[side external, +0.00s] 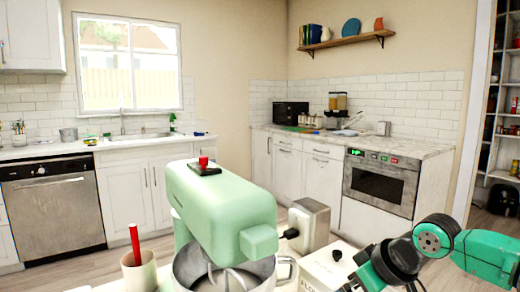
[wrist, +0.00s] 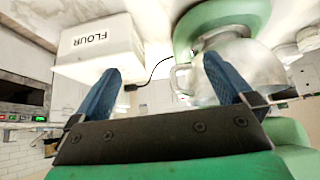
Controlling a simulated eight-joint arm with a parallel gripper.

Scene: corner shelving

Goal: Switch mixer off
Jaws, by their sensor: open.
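The mint-green stand mixer (side external: 218,205) stands in the foreground of the side external view, with its head level over a metal bowl (side external: 190,266). A red piece (side external: 203,161) on a small black base sits on top of the head. The mixer shows tilted at the upper right of the wrist view (wrist: 232,12), with its clear-looking bowl (wrist: 252,62). My gripper (wrist: 160,68) is open, its two blue fingers apart with nothing between them. The bowl appears behind the right finger; I cannot tell the distance. The red piece does not show in the wrist view.
A white FLOUR box (wrist: 97,45) shows beyond the left finger. A black cord (wrist: 150,72) runs between box and mixer. A metal toaster-like box (side external: 314,222) and a cup with a red-handled tool (side external: 140,272) stand near the mixer. An oven (side external: 380,185) is behind.

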